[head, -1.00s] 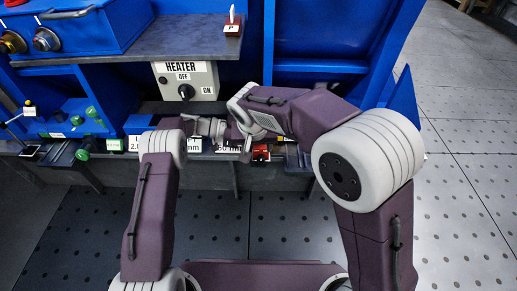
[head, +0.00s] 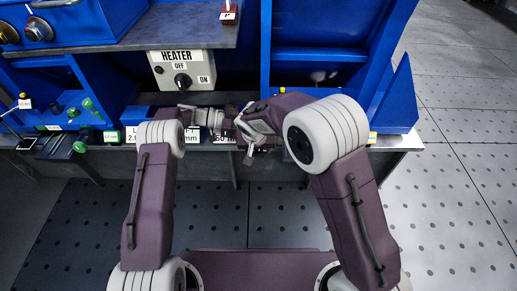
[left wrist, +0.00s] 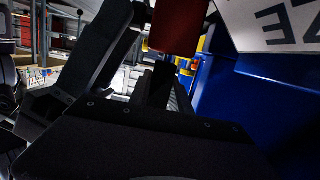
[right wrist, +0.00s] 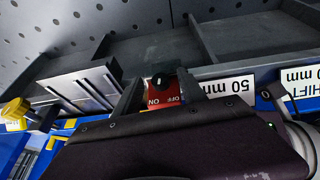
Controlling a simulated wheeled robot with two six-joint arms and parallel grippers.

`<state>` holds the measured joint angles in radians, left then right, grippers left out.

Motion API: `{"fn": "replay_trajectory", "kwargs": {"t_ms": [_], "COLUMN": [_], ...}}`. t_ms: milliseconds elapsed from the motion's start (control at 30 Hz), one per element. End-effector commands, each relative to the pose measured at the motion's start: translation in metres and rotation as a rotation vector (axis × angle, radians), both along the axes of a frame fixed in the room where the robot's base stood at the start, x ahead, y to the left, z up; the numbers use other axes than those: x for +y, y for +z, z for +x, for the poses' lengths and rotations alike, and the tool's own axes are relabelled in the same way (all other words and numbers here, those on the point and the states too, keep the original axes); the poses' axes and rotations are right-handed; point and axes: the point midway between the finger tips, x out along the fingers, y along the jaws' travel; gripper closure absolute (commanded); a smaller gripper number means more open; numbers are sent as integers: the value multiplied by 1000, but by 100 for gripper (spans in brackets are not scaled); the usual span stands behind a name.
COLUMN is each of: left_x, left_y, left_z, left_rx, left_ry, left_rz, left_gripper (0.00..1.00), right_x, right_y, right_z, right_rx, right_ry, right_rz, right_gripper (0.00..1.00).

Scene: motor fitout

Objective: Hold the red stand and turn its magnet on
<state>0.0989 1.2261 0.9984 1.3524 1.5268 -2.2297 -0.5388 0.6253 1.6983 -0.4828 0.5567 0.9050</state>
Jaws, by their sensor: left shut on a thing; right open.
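The red stand's base (right wrist: 165,96) shows in the right wrist view, with a black knob (right wrist: 160,80) and OFF and ON labels. I cannot tell which way the knob points. A red block (left wrist: 178,25), probably part of the stand, shows at the top of the left wrist view. My left gripper (head: 217,122) is shut on the stand by the bench front; the grip itself is mostly hidden. My right gripper (head: 247,148) is open, its fingers (right wrist: 160,92) on either side of the red base and knob in its view; contact is unclear. In the head view my arms hide the stand.
A heater box (head: 182,68) with a black dial stands behind my grippers. Another red piece (head: 229,15) sits on the shelf above. A 50 mm label (right wrist: 230,88) is beside the stand.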

Motion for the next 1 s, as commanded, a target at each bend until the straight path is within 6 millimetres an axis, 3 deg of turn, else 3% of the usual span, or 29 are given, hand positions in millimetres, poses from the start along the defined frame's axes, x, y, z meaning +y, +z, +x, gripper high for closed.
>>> {"fn": "replay_trajectory", "kwargs": {"t_ms": [333,500,667,1000], "left_x": [0,0,0,0], "left_y": [0,0,0,0], "left_z": [0,0,0,0], "left_rx": [0,0,0,0], "left_ry": [0,0,0,0], "left_rz": [0,0,0,0], "left_gripper": [100,100,100,100], "right_x": [-1,-1,1,5], "right_y": [-6,-6,-7,-8], "right_z": [3,2,2,2], "right_rx": [0,0,2,0], "right_ry": [-1,0,3,2], "right_rz": [0,0,-16,-259], "right_gripper": [51,99,100,100]}}
